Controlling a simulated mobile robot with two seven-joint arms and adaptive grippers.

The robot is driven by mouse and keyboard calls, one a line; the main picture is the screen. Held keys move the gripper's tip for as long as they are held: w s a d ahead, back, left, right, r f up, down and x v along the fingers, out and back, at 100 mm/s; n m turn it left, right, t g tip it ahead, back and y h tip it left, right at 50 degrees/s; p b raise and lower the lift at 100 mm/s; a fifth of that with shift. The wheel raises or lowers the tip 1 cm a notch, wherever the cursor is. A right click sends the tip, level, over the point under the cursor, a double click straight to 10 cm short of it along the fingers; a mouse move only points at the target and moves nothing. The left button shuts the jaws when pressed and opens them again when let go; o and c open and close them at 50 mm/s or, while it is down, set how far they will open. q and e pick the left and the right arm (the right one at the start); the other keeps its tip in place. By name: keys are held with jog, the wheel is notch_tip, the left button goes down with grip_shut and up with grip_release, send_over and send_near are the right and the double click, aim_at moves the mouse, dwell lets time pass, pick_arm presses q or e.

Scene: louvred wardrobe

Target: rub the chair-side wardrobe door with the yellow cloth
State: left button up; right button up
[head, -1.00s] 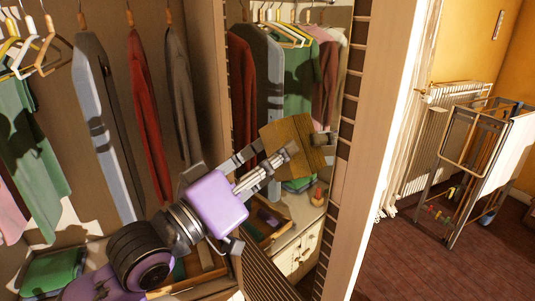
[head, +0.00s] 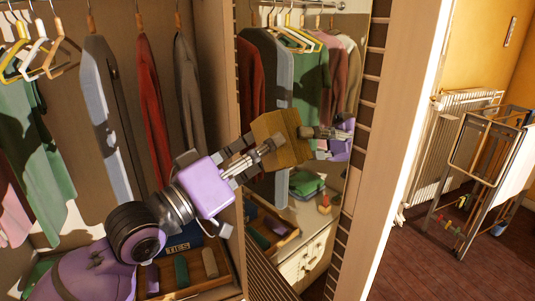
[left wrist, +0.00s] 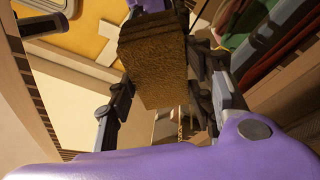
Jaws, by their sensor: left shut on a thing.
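My left gripper (head: 262,152) is shut on the yellow cloth (head: 282,136), a thick, brownish-yellow folded pad. In the left wrist view the cloth (left wrist: 153,62) sits between the two fingers. The cloth is in front of a mirrored wardrobe door (head: 330,215) with a louvred edge. A purple and grey shape in the glass, just right of the cloth, looks like my gripper's reflection. The cloth is at or very near the glass; I cannot tell whether it touches. No chair is in view. My right gripper is not in view.
Hanging clothes (head: 150,110) fill the open wardrobe at left, above a drawer of small rolled items (head: 182,270). A dark louvred panel (head: 272,280) stands low in the middle. A drying rack (head: 480,165) and radiator (head: 440,140) stand at right beside bare floor.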

pick_arm(q)
jog(key=shift+w+a+f, duration=0.15)
jog(key=shift+w+a, duration=0.2)
jog(key=shift+w, duration=0.35)
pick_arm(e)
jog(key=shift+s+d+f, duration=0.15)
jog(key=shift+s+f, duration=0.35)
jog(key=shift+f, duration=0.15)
pick_arm(q)
jog(key=shift+a, duration=0.1)
jog(key=a, duration=0.1)
jog(key=s+a, duration=0.2)
jog(key=shift+a, duration=0.35)
jog(key=shift+s+a, duration=0.4)
jog(key=shift+a, duration=0.25)
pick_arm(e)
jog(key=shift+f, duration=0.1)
pick_arm(q)
jog(key=shift+a, duration=0.1)
jog(key=shift+s+a+b, duration=0.15)
jog(key=shift+s+a, duration=0.2)
jog(key=shift+a, duration=0.25)
jog(key=shift+s+a+b, duration=0.15)
jog(key=shift+s+a, duration=0.15)
jog(key=shift+a, duration=0.3)
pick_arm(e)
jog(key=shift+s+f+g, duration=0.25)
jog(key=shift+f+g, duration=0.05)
